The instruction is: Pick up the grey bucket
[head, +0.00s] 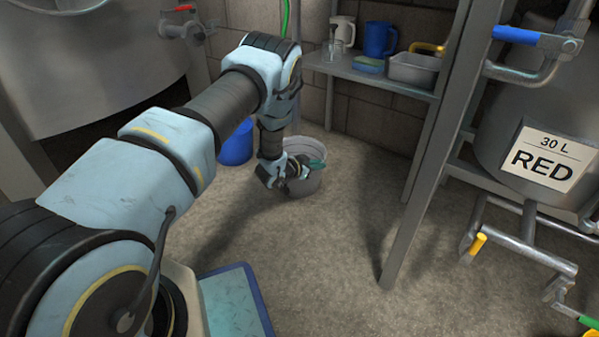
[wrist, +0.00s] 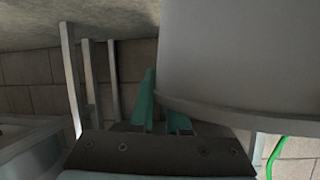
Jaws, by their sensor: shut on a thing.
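The grey bucket (head: 308,186) is upright near the back wall in the head view, at or close to the floor; I cannot tell whether its base touches the floor. My gripper (head: 306,170) is at its rim, on the left side, and is shut on it. In the wrist view the bucket's grey wall and rim (wrist: 240,55) fill the upper right. The teal fingers of my gripper (wrist: 165,112) are on either side of the rim edge, one partly hidden by it. My arm hides some of the bucket's left side.
A blue bucket (head: 235,148) stands just left. A shelf (head: 355,72) with a blue jug (head: 379,39) and metal tray (head: 414,70) is above and behind. A metal rack post (head: 425,160) and the RED tank (head: 545,110) stand right. The middle floor is clear.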

